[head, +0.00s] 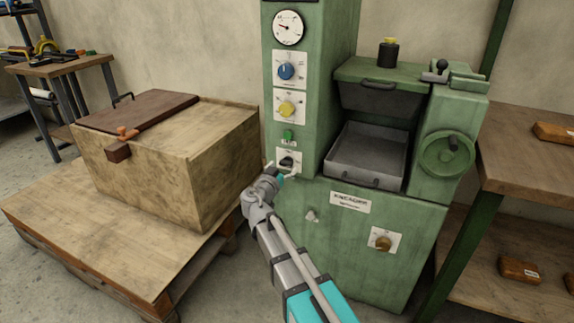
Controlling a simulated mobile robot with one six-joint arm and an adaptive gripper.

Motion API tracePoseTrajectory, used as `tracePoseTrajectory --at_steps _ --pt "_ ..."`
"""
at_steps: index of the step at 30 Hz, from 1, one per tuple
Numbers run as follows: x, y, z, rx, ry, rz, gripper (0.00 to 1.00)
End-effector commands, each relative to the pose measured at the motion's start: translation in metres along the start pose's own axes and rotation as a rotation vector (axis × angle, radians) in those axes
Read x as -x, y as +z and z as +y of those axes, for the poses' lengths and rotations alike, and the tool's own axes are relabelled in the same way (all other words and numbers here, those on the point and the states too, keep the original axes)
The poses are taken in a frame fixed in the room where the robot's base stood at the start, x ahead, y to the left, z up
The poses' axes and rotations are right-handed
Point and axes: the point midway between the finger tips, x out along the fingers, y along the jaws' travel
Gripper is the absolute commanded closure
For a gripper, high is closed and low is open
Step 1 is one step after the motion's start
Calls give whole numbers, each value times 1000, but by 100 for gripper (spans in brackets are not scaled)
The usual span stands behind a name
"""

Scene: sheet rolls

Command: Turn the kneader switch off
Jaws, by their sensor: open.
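The kneader (349,202) is a green machine in the middle of the head view, with a name plate on its front. Its tall column carries a round gauge, a blue knob (286,71), a yellow knob (286,108) and a small green light or button (288,136). Below these is a white plate with a black switch (287,161). My gripper (281,170) is open at this lowest plate, its fingers around or just in front of the black switch. Whether they touch it, I cannot tell. The switch's exact position is too small to read.
A wooden crate (160,165) with a dark lid stands on a pallet to the left. An open grey tray (367,157) sits in the machine's recess. A brown knob (383,243) is on the lower front. A wooden shelf (520,150) stands close on the right.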

Motion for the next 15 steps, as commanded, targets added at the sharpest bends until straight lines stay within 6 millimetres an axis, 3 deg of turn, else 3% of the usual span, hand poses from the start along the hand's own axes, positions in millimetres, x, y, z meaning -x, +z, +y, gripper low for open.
tracePoseTrajectory --at_steps 6,15 --pt "-18 0 -1 0 0 0 3" --pt "-22 0 0 0 -1 0 3"
